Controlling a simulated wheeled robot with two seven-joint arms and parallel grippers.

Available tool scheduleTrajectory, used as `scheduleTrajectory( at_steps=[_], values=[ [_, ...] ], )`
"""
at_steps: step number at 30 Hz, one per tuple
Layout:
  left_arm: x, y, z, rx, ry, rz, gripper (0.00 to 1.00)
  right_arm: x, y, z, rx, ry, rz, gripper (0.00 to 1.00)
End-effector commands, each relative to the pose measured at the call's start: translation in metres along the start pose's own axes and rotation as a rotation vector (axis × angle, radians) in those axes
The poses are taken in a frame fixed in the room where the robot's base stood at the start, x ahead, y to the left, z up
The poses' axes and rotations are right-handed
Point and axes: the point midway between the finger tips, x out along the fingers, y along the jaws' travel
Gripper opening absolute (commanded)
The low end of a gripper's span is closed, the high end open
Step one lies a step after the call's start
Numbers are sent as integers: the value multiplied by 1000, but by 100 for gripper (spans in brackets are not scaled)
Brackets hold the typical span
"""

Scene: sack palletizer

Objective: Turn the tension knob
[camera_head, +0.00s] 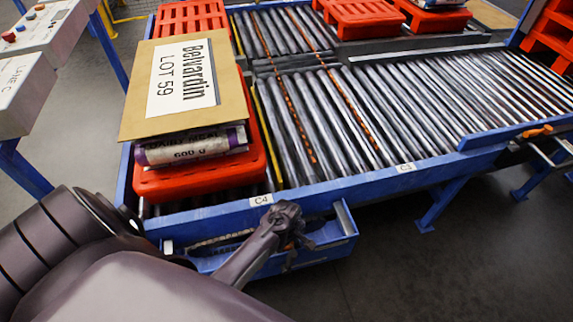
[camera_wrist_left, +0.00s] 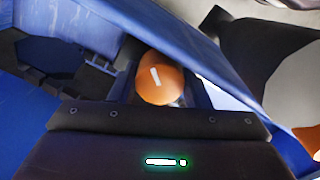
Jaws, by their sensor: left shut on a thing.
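The tension knob (camera_wrist_left: 157,77) is orange with a white mark on its face. In the left wrist view it sits in a recess between blue metal walls, right at my gripper's dark edge. My left gripper (camera_head: 287,222) is at the blue box on the front of the conveyor, just right of the C4 label (camera_head: 261,200). It is shut on the knob, which is mostly hidden behind the gripper in the head view. My right gripper is not in view.
A red pallet (camera_head: 205,176) with sacks and a cardboard sheet (camera_head: 165,122) stands on the rollers behind my left arm. Another orange knob or handle (camera_head: 536,131) is at the right. Blue frame walls closely surround my left gripper. Dark floor (camera_head: 400,275) is clear at the front right.

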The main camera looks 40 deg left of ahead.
Motion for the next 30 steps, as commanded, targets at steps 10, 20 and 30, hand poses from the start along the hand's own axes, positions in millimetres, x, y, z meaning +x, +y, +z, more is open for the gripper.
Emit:
scheduleTrajectory(
  at_steps=[10,20,30],
  values=[
    [-3,0,0,105,-1,-2,20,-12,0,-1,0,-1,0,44],
    [-4,0,-1,384,0,-2,20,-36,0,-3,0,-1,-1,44],
    [-2,0,-1,709,0,-2,20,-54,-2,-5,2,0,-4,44]
  ],
)
